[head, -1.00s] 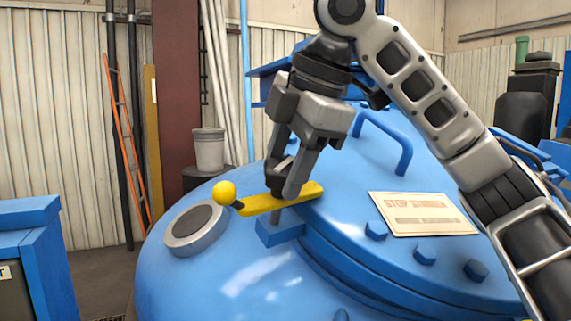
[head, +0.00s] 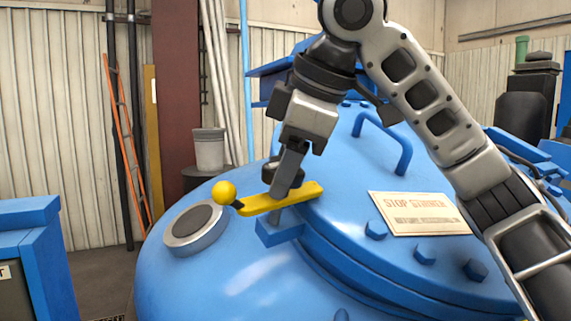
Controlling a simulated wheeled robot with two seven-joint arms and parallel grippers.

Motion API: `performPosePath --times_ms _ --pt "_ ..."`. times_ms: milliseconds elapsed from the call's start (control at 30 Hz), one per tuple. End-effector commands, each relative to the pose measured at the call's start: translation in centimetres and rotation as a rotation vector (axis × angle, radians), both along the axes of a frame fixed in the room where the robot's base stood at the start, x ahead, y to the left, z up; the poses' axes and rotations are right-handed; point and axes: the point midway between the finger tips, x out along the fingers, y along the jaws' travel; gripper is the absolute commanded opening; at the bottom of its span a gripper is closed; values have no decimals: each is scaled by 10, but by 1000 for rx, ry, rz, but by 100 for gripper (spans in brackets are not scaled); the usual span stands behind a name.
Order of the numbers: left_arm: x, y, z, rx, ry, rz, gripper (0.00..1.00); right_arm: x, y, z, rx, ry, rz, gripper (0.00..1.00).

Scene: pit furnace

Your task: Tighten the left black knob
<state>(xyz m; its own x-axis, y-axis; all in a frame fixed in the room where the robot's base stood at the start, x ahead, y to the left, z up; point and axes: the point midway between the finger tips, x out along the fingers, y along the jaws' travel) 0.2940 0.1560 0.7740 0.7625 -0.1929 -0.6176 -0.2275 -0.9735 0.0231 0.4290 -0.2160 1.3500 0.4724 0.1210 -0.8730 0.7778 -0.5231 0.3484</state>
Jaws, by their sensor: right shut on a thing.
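The black knob (head: 269,172) sits on top of the yellow clamp bar (head: 305,192) on the blue furnace lid. My right gripper (head: 277,187) comes down from above and its fingers are shut on the knob. The fingers hide part of the knob. The clamp bar has a yellow ball (head: 224,192) at its left end. My left gripper is not in view.
A blue lid handle (head: 393,135) and a sign reading "STOP" (head: 420,213) are to the right of the gripper, with several blue bolts near the sign. A round grey-rimmed port (head: 196,229) is below the ball. A grey bucket (head: 209,150) stands behind at the left.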

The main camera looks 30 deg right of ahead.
Motion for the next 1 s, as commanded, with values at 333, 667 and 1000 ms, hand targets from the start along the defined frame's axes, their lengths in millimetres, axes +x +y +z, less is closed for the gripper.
performPosePath --times_ms 333,667,1000 --pt "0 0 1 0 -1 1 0 0 -1 2 5 -5 -9 49" --pt "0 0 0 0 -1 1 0 0 0 1 2 -2 -5 69" --pt "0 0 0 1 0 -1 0 -6 -2 13 1 -5 -5 69"
